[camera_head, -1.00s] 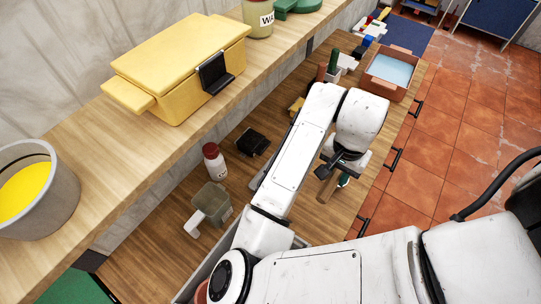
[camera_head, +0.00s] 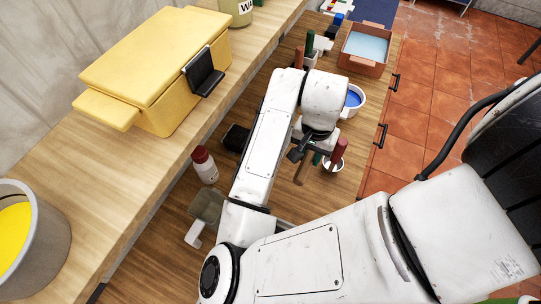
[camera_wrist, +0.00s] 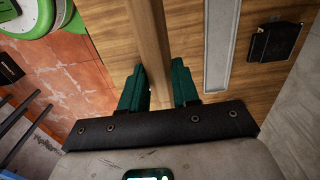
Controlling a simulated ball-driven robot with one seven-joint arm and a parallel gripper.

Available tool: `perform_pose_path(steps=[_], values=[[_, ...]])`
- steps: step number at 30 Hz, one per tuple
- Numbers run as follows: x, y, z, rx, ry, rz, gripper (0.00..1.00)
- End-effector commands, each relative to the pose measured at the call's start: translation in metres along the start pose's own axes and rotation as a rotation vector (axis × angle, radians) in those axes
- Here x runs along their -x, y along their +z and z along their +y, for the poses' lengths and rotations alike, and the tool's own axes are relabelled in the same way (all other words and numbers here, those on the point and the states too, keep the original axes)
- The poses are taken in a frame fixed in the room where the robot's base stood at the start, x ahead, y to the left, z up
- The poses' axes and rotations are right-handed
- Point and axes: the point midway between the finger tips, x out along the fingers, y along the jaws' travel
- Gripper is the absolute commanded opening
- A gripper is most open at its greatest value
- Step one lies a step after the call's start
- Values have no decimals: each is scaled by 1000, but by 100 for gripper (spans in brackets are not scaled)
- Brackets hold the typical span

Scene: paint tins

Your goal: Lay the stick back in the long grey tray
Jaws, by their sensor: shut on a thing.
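My gripper (camera_wrist: 159,78) has its green fingers on either side of a brown wooden stick (camera_wrist: 152,35) and is shut on it. In the wrist view the stick runs from between the fingers to the top edge. In the head view my gripper (camera_head: 305,148) is above the lower wooden worktop, with the stick (camera_head: 300,174) partly showing below it. The long grey tray (camera_wrist: 221,45) lies on the wood to the right of the stick in the wrist view, apart from it. In the head view my arm hides most of that area.
A blue paint pot (camera_head: 352,100) and a white cup (camera_head: 332,165) with a red-handled thing stand near the worktop's front edge. A red-capped bottle (camera_head: 204,164) and a black object (camera_wrist: 274,42) are nearby. A yellow box (camera_head: 155,65) stands on the upper shelf.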

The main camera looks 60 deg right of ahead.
Motion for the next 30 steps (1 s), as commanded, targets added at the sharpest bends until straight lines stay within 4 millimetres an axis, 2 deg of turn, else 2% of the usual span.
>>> perform_pose_path(steps=[1, 9, 23, 26, 30], values=[[-11, 0, 0, 1, 1, 0, 0], [-43, 0, 0, 0, 1, 0, 0], [-47, 0, -2, 1, -1, 1, 0], [-50, -2, -11, 2, 0, -2, 0], [-62, -8, -38, 4, 0, -2, 0]])
